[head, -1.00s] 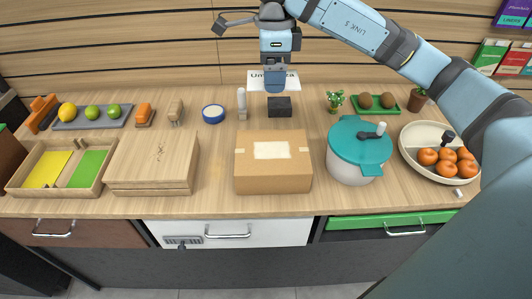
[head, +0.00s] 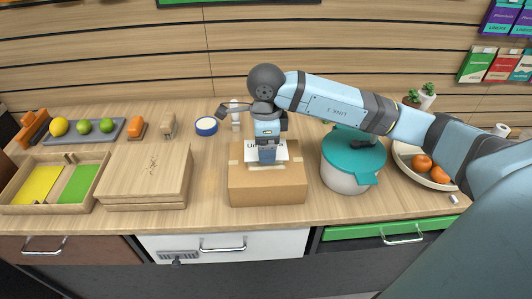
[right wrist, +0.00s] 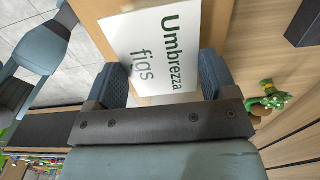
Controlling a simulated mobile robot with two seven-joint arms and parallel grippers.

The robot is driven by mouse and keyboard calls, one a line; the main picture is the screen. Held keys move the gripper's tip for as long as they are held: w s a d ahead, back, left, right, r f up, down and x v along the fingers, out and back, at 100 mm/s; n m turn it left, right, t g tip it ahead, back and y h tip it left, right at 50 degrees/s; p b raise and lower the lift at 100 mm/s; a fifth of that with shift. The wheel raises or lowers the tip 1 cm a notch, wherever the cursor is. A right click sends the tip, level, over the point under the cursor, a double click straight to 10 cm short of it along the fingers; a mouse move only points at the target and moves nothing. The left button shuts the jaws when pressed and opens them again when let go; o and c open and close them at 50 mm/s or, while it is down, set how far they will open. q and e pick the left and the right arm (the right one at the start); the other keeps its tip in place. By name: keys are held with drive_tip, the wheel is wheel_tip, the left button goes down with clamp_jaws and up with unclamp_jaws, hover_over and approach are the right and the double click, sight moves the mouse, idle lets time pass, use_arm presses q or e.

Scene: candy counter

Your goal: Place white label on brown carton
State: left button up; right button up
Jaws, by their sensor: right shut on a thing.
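The brown carton (head: 267,187) stands closed on the counter, with tape at its sides; part of its top also shows in the right wrist view (right wrist: 220,22). The white label (head: 281,151), printed "Umbrezza figs", is over the carton's top. It fills the space between the fingers in the right wrist view (right wrist: 150,48). My right gripper (head: 267,160) points down over the carton, shut on the label. The gripper hides part of the label and of the carton's top. I cannot tell whether the label touches the carton. My left gripper is not in view.
A teal-lidded pot (head: 350,165) stands close right of the carton. A wooden box (head: 146,175) stands to its left with bare counter between. A blue tape roll (head: 206,126) and a bowl of oranges (head: 402,158) are nearby. A green cactus figure (right wrist: 268,97) shows in the right wrist view.

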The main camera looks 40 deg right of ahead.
wheel_tip(320, 180, down, 4)
drive_tip(key=shift+r, duration=0.2)
drive_tip(key=shift+f, duration=0.15)
drive_tip(key=o, duration=0.8)
drive_tip(key=shift+r, duration=0.5)
wheel_tip(320, 180, up, 12)
drive_tip(key=shift+f, duration=0.25)
